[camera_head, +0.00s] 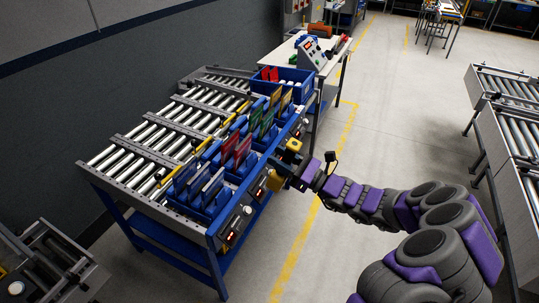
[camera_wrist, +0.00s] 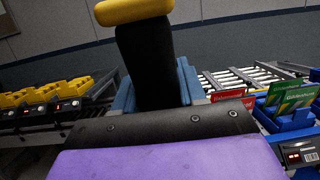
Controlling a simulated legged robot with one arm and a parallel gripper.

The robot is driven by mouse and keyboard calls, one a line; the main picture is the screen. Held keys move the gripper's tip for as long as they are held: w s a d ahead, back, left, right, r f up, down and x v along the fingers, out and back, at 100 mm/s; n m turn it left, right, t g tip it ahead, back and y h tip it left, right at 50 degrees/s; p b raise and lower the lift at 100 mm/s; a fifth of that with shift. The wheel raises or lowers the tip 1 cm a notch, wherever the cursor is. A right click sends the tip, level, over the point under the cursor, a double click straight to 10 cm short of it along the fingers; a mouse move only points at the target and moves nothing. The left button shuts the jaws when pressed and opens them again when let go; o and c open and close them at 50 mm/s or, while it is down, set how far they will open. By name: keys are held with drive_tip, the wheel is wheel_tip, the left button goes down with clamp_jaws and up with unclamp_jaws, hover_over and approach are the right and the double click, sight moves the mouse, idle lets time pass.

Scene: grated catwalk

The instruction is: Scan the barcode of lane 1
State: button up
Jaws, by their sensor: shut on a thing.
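My gripper (camera_head: 284,166) is at the front edge of the roller rack, toward its right half. It is shut on a scanner-like tool with a yellow head (camera_head: 294,145) and black grip. In the wrist view the tool's black grip (camera_wrist: 148,65) stands between my gripper's blue-grey fingers, with its yellow head (camera_wrist: 133,12) above. Lane units with red displays (camera_head: 231,237) line the rack's front rail.
The roller rack (camera_head: 137,157) carries blue bins with blue, red, green and yellow cards (camera_head: 243,148). A blue crate (camera_head: 283,82) and a table (camera_head: 284,50) stand behind it. Roller conveyors (camera_head: 512,120) stand at right. Floor (camera_head: 380,120) between is clear.

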sight(273, 178)
drive_tip(key=a, duration=0.1)
drive_tip(key=r, duration=0.1)
drive_tip(key=a, duration=0.1)
drive_tip(key=shift+s+a+r+g+y, duration=0.3)
drive_tip(key=shift+y, duration=0.1)
drive_tip(key=shift+f+b, duration=0.45)
drive_tip(key=w+a+f+b, duration=0.1)
drive_tip(key=a+f+b, duration=0.1)
drive_tip(key=f+b, duration=0.2)
drive_tip(key=a+f+b, duration=0.3)
drive_tip(key=f+b, duration=0.2)
drive_tip(key=f, duration=0.5)
drive_tip(key=shift+w, duration=0.4)
idle(0.9)
drive_tip(key=d+r+p, duration=0.1)
drive_tip(key=s+d+r+p, duration=0.1)
drive_tip(key=d+r+p, duration=0.2)
drive_tip(key=r, duration=0.1)
drive_tip(key=shift+s+d+r, duration=0.1)
drive_tip(key=shift+s+d, duration=0.15)
drive_tip(key=shift+d, duration=0.1)
drive_tip(key=shift+s+d+r+p, duration=0.2)
drive_tip(key=shift+d+r+p, duration=0.1)
drive_tip(key=shift+d+p, duration=0.15)
